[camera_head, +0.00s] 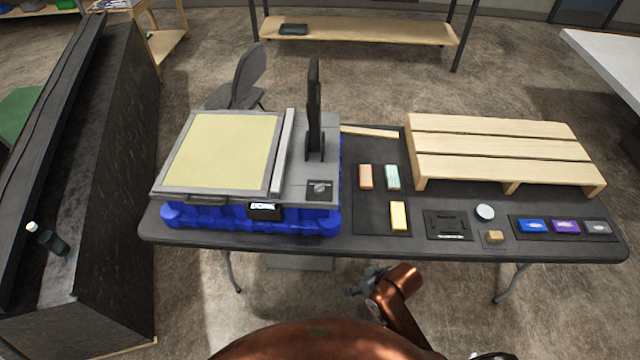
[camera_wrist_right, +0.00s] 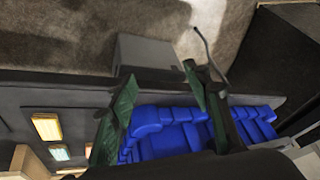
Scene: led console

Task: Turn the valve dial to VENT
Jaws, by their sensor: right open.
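A grey console (camera_head: 290,180) with a pale yellow panel (camera_head: 222,150) rests on a blue crate-like base (camera_head: 250,222) on the table. A tall black upright part (camera_head: 314,110) and a dark square plate (camera_head: 320,190) are on its right side. I cannot make out a valve dial or the word VENT. My right gripper (camera_head: 365,284) is in front of the table's near edge, apart from the console. In the right wrist view its open fingers (camera_wrist_right: 158,104) hold nothing, with the blue base (camera_wrist_right: 170,135) beyond them. My left gripper is not in view.
On the table (camera_head: 375,243) lie coloured blocks on a dark mat (camera_head: 370,210), a black bracket-like plate (camera_head: 447,224), a round pale piece (camera_head: 485,212) and a row of small packs (camera_head: 566,227). A wooden pallet (camera_head: 500,148) stands behind. A chair (camera_head: 240,80) is behind the console.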

